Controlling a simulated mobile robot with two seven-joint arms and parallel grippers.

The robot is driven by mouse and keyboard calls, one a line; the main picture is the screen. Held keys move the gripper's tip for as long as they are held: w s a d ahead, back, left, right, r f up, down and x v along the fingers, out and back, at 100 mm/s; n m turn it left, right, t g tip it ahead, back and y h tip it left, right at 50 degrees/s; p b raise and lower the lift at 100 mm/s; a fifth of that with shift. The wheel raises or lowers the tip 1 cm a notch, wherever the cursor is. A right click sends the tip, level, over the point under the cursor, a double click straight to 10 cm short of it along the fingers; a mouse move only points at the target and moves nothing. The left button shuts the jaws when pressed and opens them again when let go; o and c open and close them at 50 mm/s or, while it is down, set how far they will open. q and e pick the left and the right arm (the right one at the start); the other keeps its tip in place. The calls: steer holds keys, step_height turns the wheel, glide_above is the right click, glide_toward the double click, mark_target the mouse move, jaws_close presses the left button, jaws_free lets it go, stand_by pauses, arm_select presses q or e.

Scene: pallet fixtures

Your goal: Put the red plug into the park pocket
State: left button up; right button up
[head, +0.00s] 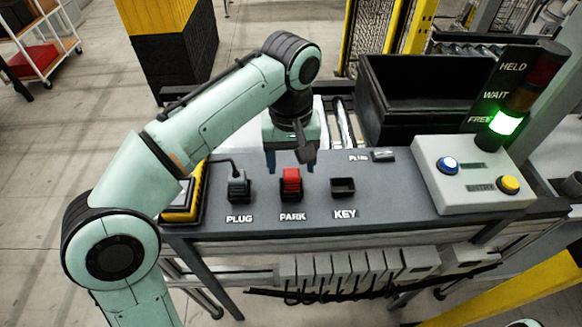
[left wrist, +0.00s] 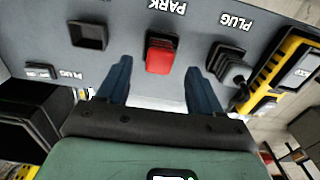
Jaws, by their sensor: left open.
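The red plug (head: 291,180) sits upright in the park pocket above the word PARK on the grey panel. It also shows in the left wrist view (left wrist: 160,55), where its dark base hides the inside of the pocket. My left gripper (head: 290,161) is open and empty, just behind and above the red plug. In the left wrist view its two blue fingers (left wrist: 157,78) are spread wider than the plug, one to each side, with a gap on both sides. I cannot tell any contact. My right gripper is not in view.
Left of the plug stands a dark corded plug (head: 238,188) at PLUG; to its right is the empty KEY pocket (head: 343,187). A yellow-framed device (head: 185,200) is at the panel's left end. A button box (head: 470,175) and green-lit signal tower (head: 507,122) stand right; a black bin (head: 425,100) is behind.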

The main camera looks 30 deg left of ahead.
mark_target(291, 174)
arm_select(q)
step_height(291, 174, up, 7)
steer(key=p, duration=0.2)
steer(key=shift+r+p, duration=0.2)
steer(key=shift+p, duration=0.1)
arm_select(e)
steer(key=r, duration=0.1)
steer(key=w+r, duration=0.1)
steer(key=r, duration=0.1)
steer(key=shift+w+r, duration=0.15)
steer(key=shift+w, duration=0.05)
